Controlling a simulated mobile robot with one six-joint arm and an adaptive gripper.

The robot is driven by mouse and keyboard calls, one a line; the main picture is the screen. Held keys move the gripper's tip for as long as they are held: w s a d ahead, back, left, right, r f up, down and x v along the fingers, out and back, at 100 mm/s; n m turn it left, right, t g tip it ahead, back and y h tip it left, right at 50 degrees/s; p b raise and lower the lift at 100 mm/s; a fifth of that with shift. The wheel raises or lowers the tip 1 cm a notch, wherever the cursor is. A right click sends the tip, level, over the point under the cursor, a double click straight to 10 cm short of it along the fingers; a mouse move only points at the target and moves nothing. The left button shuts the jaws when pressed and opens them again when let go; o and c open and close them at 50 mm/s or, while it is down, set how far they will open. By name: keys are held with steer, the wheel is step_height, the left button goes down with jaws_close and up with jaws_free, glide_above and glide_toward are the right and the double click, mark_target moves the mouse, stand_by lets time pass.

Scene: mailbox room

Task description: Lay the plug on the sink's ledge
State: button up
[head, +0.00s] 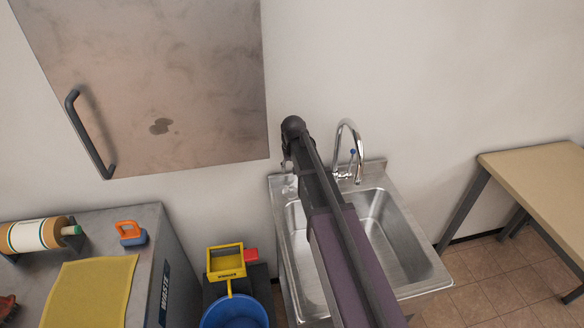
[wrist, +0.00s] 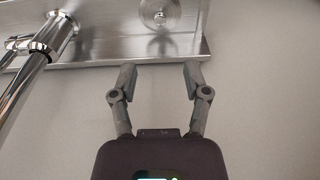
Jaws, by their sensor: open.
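The sink (head: 425,264) is a steel basin against the wall, with a flat ledge (wrist: 105,45) along its back. A round, shiny metal piece with a small knob, which looks like the plug (wrist: 161,14), lies on this ledge at the top of the wrist view. My gripper (wrist: 159,75) is open, with its two fingers spread at the ledge's edge. The plug is beyond the fingertips, roughly in line with the gap, and nothing is between them.
The chrome faucet (head: 345,145) rises from the ledge; its base (wrist: 50,35) is left of the plug in the wrist view. A grey counter (head: 165,225), a yellow wringer (head: 226,262) and a blue bucket (head: 235,313) stand left. A wooden table (head: 540,175) stands right.

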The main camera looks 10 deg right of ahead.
stand_by(0.3)
steer(key=s+g, duration=0.1)
steer(key=s, duration=2.2)
steer(key=shift+s+d+g, duration=0.15)
steer(key=shift+s+g, duration=0.1)
steer(key=shift+g, duration=0.15)
steer(key=shift+f, duration=0.1)
